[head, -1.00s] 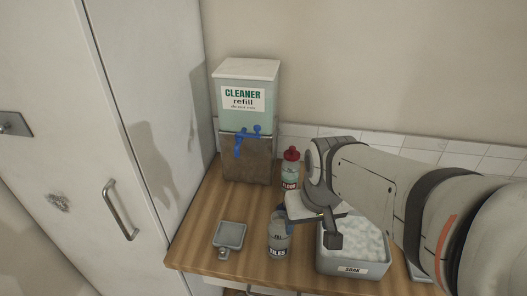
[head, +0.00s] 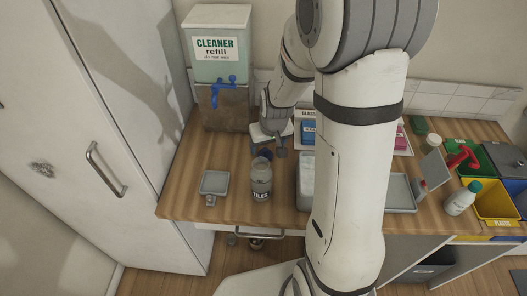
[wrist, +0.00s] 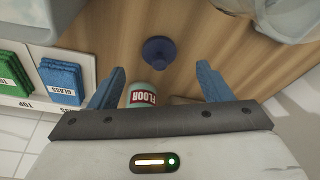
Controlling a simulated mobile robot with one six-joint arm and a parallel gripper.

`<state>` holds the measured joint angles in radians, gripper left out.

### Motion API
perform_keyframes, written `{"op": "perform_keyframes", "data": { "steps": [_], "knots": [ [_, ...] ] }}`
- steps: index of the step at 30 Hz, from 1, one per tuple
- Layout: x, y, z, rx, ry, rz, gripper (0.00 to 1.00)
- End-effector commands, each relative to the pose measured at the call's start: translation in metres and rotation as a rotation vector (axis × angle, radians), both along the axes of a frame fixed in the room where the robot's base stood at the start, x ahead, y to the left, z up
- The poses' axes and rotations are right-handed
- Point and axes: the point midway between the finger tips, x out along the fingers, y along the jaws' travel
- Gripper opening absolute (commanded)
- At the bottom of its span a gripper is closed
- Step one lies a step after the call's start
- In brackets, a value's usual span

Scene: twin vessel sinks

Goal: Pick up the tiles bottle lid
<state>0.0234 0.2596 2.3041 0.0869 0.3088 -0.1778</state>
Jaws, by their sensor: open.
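The tiles bottle (head: 261,185) stands upright on the wooden counter, its top without a lid. A dark blue round lid with a knob (wrist: 158,50) lies on the counter; in the head view it shows as a small dark blue patch (head: 265,153) just behind the bottle. My gripper (wrist: 160,69) is open and empty. Its two blue fingers point toward the lid, one on each side of it in the wrist view, with the lid just beyond their tips. In the head view my gripper (head: 270,133) is behind the bottle, its fingers mostly hidden.
A floor bottle (wrist: 143,96) shows between my fingers, close to the palm. A clear bottle (wrist: 265,12) is at the wrist view's top right. The cleaner refill box (head: 218,60) stands behind; a grey dish (head: 214,183) lies left.

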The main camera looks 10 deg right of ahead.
Motion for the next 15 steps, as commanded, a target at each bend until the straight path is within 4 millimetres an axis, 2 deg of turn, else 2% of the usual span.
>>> {"op": "perform_keyframes", "data": {
  "steps": [8,15],
  "knots": [
    [0.009,0.0,-0.021,0.0,0.004,0.001,0.72],
    [0.022,0.0,-0.049,0.0,0.003,0.001,0.72]
  ]
}}
